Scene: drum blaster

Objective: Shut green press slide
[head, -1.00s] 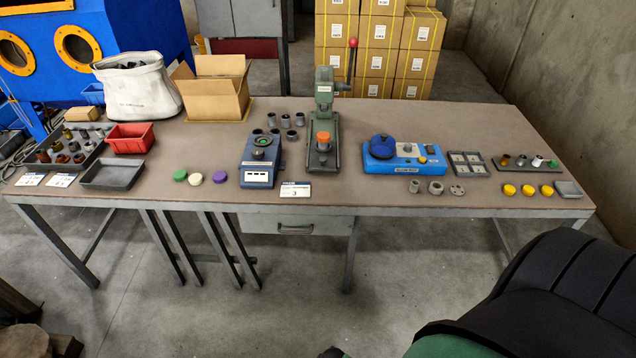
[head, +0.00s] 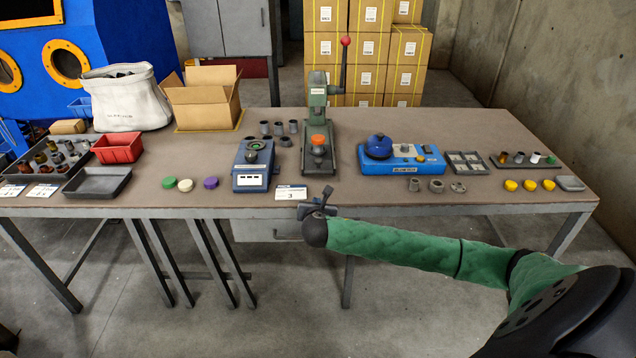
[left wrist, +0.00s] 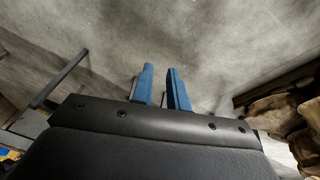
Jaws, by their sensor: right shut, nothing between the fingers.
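The green press (head: 318,95) stands on the table, right of the middle, with a red-knobbed lever (head: 345,62) raised at its right side. Its dark slide base (head: 318,166) reaches toward the table's front and carries an orange-topped piece (head: 318,141). How far the slide is out cannot be told. My right gripper (head: 317,204) is shut and empty, in front of the press near the table's front edge, apart from the press. My left gripper (left wrist: 165,78) shows only in the left wrist view, its two blue fingers apart with nothing between them, over the floor.
A blue device with a display (head: 252,172) stands left of the press. A blue unit with a round knob (head: 402,160) stands right of it. A small sign (head: 305,194) lies at the table (head: 440,200) edge. Grey cups (head: 279,129) stand behind the display device.

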